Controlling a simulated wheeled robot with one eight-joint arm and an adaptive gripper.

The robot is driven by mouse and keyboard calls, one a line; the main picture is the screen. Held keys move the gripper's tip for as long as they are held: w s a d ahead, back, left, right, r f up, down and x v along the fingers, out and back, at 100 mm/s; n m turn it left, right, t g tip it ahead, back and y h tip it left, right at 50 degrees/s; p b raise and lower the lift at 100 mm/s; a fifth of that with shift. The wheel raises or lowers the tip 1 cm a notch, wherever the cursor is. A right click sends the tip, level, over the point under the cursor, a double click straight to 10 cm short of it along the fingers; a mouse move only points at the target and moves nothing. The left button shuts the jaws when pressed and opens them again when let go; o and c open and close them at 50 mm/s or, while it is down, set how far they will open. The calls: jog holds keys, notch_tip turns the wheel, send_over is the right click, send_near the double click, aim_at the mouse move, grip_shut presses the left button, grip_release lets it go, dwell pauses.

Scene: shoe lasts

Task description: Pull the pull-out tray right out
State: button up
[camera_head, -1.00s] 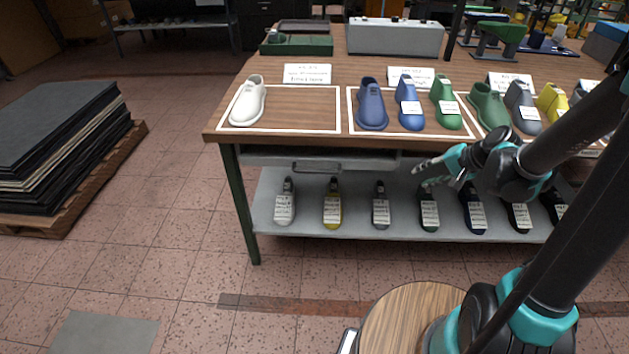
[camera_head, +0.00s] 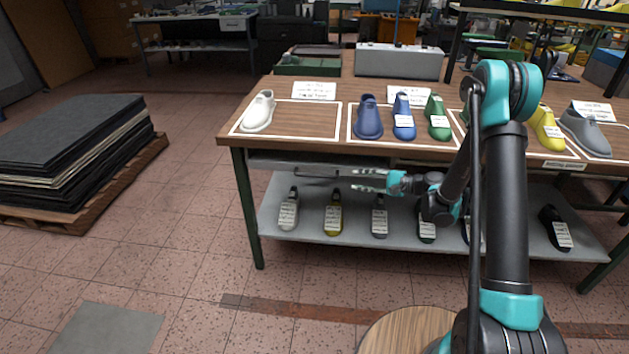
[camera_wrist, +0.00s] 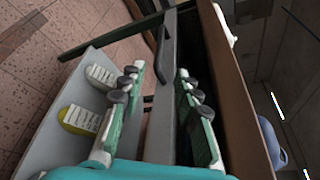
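The pull-out tray (camera_head: 275,164) is a grey drawer just under the left part of the wooden tabletop. Its dark bar handle (camera_head: 315,178) is on the front; in the wrist view the handle (camera_wrist: 161,45) shows beyond the fingertips. My gripper (camera_head: 358,181) is to the right of the handle, just in front of the table, with its fingers pointing left. In the wrist view the fingers of my gripper (camera_wrist: 159,74) are spread apart with the grey tray front (camera_wrist: 162,125) seen between them. They appear empty and clear of the handle. The tray's inside is hidden.
The workbench top (camera_head: 330,88) carries a white shoe last (camera_head: 258,112), blue and green lasts and label cards. A lower shelf (camera_head: 300,232) holds several labelled lasts below my gripper. A stack of dark sheets (camera_head: 70,140) lies on a pallet at left.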

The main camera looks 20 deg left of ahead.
aim_at(321, 176)
jog(key=x, duration=1.7)
jog(key=shift+a, duration=0.2)
grip_shut()
